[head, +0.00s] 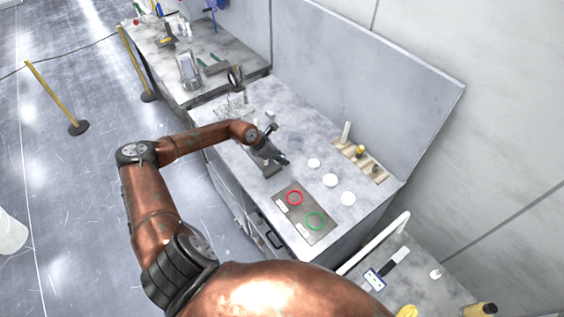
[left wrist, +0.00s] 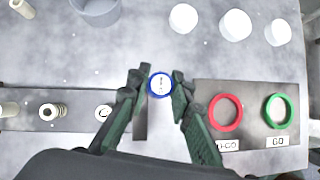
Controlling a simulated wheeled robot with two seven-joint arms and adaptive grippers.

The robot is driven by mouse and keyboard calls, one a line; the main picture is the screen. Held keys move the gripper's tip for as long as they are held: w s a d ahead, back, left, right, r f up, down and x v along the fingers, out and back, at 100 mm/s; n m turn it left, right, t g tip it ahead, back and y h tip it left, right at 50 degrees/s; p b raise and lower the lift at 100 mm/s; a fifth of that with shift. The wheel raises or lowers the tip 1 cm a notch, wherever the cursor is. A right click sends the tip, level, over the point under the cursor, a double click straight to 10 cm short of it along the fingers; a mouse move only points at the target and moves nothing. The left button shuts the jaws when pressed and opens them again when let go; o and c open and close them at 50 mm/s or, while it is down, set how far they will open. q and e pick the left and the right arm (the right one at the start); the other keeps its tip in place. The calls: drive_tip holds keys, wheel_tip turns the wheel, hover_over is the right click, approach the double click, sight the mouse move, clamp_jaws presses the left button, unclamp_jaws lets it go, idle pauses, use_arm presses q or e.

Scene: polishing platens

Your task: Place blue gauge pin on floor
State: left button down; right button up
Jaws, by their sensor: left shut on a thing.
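My left gripper (head: 281,159) is over the middle of the grey bench (head: 257,122). In the left wrist view its two fingers (left wrist: 160,80) are closed on the blue gauge pin (left wrist: 160,85), which shows end-on as a blue ring around a pale marked face. In the head view the pin is hidden or too small to tell. I cannot tell how high it is above the bench. The shiny grey floor (head: 70,165) lies open to the left of the bench. My right gripper is not in view.
A dark plate (head: 305,234) with a red ring (head: 295,198) and a green ring (head: 316,221) lies at the bench front. White discs (head: 331,180) and a wooden rack (head: 376,174) with several parts are beyond it. A yellow post (head: 52,97) stands on the floor.

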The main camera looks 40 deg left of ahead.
use_arm(q)
drive_tip(key=shift+w+a+f, duration=0.1)
drive_tip(key=shift+w+f, duration=0.05)
drive_tip(key=shift+f, duration=0.05)
drive_tip(key=shift+w+f+p, duration=0.1)
drive_tip(key=shift+f+p, duration=0.5)
drive_tip(key=shift+f, duration=1.15)
drive_tip(key=shift+f, duration=0.15)
drive_tip(key=c, duration=1.8)
unclamp_jaws()
drive_tip(key=shift+o, duration=0.3)
